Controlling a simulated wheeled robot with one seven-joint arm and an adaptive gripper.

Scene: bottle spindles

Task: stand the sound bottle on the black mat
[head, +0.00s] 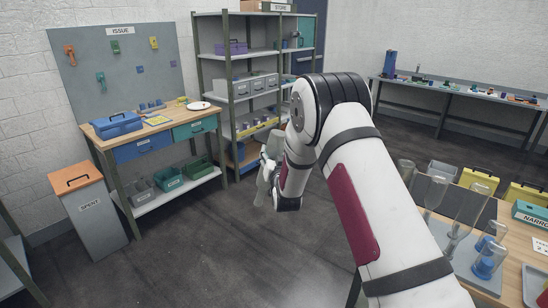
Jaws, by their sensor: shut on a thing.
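My gripper (273,160) is at the far end of my arm, near the middle of the view, over open floor. It is small and partly hidden by my wrist. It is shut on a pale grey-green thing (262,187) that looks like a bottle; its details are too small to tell. Clear bottles (437,190) stand on the wooden table at the right, beside my forearm. I cannot tell from here which bottle is sound. A dark flat patch (485,218) lies on that table behind the bottles; I cannot tell whether it is the black mat.
A workbench (165,130) with a blue toolbox (117,124) and a white plate (198,106) stands at the left. An orange-lidded bin (92,215) is beside it. Shelving (228,75) stands behind. A long bench (450,88) lines the back right. The middle floor is clear.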

